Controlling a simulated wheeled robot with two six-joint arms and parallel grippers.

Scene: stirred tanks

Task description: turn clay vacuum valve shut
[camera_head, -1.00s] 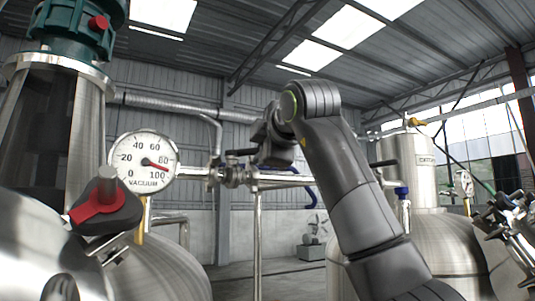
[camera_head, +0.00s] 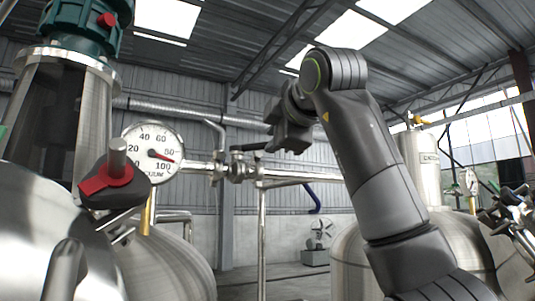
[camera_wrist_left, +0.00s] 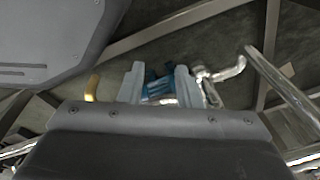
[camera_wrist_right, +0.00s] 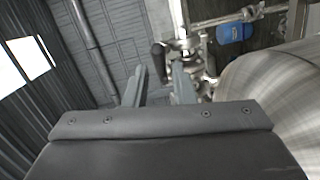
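A valve (camera_head: 238,170) with a black handle (camera_head: 250,147) sits on the steel pipe right of the round vacuum gauge (camera_head: 153,152), whose red needle points between 80 and 100. No clay colour shows on it. My right gripper (camera_head: 290,135) is just right of and above the handle, apart from it as far as I can tell. In the right wrist view, its fingers (camera_wrist_right: 158,85) are apart and empty, with valve fittings (camera_wrist_right: 185,45) beyond them. My left gripper is not in the head view; in the left wrist view its fingers (camera_wrist_left: 158,82) are apart, facing floor and pipes.
A steel tank (camera_head: 170,270) with a red-and-black clamp (camera_head: 112,182) fills the left foreground. Another steel tank (camera_head: 350,255) stands right, partly behind my right arm. A vertical pipe (camera_head: 262,235) stands below the valve. Open floor lies behind.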

